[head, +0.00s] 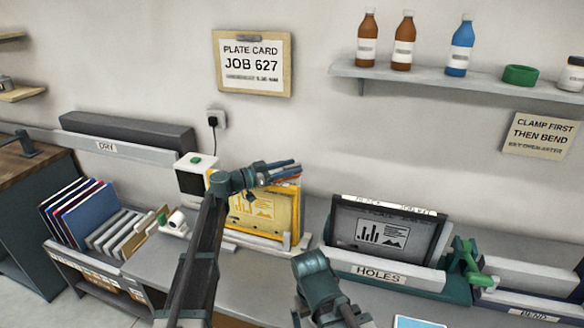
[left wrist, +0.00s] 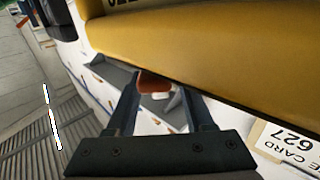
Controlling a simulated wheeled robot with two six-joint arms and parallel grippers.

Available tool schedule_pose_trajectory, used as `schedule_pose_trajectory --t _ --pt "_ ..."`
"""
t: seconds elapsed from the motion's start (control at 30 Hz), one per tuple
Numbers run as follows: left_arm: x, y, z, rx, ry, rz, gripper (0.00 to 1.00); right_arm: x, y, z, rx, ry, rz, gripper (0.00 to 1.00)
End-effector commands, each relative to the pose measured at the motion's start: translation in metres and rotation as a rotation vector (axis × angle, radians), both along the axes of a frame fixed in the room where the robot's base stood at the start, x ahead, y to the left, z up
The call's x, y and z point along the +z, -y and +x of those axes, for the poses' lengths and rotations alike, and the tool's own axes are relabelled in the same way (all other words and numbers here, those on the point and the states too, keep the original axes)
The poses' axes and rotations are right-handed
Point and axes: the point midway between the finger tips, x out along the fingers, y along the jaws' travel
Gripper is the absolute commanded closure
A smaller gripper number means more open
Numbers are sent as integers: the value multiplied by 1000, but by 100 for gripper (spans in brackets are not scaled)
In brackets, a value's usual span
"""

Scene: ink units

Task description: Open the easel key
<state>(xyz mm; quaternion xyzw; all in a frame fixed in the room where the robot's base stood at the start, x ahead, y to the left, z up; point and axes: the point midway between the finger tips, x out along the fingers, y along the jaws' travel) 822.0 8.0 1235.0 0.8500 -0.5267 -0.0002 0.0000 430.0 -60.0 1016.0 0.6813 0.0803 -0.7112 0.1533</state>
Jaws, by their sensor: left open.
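A yellow framed plate (head: 262,214) stands on a white easel-like holder (head: 262,241) at mid-bench in the head view. Its yellow edge (left wrist: 210,50) fills the top of the left wrist view. My left gripper (head: 288,168) is open by the plate's upper right corner. In the left wrist view its fingers (left wrist: 161,90) stand apart, with a small red-brown piece (left wrist: 155,82) seen between the tips. I cannot tell for sure that this is the easel key, nor whether the fingers touch it. My right arm shows at the bottom middle; its jaws do not show.
A dark framed plate (head: 385,233) stands in the HOLES holder (head: 385,271) at right, next to a green clamp (head: 464,262). A rack of folders (head: 80,215) is at left. A white box with a green button (head: 196,164) stands near my left arm.

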Motion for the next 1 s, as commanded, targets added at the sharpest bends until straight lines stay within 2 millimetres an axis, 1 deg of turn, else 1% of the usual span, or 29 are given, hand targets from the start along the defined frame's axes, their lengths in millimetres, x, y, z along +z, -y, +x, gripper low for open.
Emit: schedule_pose_trajectory --t 0.3,0.5,0.7,1.0 --pt "0 -61 -31 5 0 0 48 0 0 0 0 0 0 0" --pt "0 -94 -47 5 0 0 48 0 0 0 0 0 0 0" --pt "0 -111 -55 3 0 0 48 0 0 0 0 0 0 0" --pt "0 -115 -57 1 0 0 48 0 0 0 0 0 0 0"
